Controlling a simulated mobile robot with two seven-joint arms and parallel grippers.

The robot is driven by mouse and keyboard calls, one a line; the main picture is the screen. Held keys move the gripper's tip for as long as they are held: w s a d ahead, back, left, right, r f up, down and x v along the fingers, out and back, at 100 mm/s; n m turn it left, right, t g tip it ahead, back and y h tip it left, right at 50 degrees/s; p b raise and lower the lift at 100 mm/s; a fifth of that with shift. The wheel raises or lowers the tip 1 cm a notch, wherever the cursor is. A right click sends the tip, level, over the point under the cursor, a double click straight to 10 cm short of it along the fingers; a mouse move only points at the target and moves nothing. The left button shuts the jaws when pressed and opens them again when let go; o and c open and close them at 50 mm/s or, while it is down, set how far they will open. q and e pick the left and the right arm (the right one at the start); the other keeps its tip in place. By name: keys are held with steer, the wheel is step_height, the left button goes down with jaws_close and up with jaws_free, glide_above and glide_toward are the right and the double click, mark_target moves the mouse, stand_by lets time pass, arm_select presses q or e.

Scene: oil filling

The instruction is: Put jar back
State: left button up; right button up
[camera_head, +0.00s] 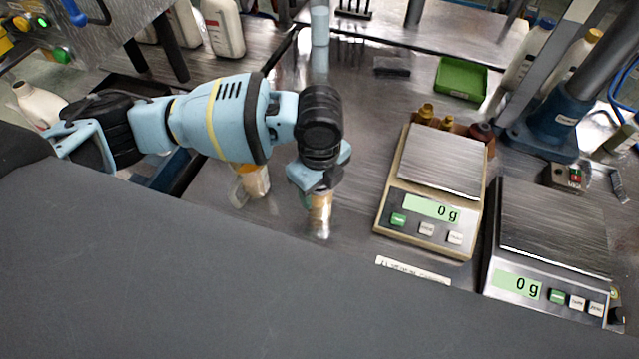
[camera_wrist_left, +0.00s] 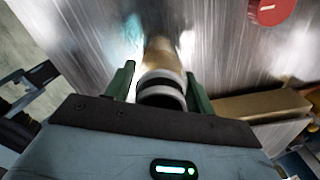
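An amber jar (camera_head: 320,205) stands on the metal table under my left gripper (camera_head: 318,185) in the head view. In the left wrist view, the jar (camera_wrist_left: 162,62) with a white and black top lies between the two green fingers of my left gripper (camera_wrist_left: 160,78). A narrow gap shows between the jar and the fingers, which look open around it. A second amber jar (camera_head: 252,180) stands to the left, partly hidden under my left forearm. My right gripper is not in view.
Two scales reading 0 g stand to the right, one tan (camera_head: 440,165) and one grey (camera_head: 550,235). Small brown bottles (camera_head: 426,113) stand behind the tan one. A green tray (camera_head: 460,78) lies farther back. The table between the jar and the tan scale is clear.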

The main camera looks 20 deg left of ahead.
arm_select(q)
steer(key=o, duration=0.3)
step_height(320, 180, up, 11)
steer(key=shift+f+p, duration=0.15)
steer(key=shift+p, duration=0.4)
steer(key=shift+r, duration=0.8)
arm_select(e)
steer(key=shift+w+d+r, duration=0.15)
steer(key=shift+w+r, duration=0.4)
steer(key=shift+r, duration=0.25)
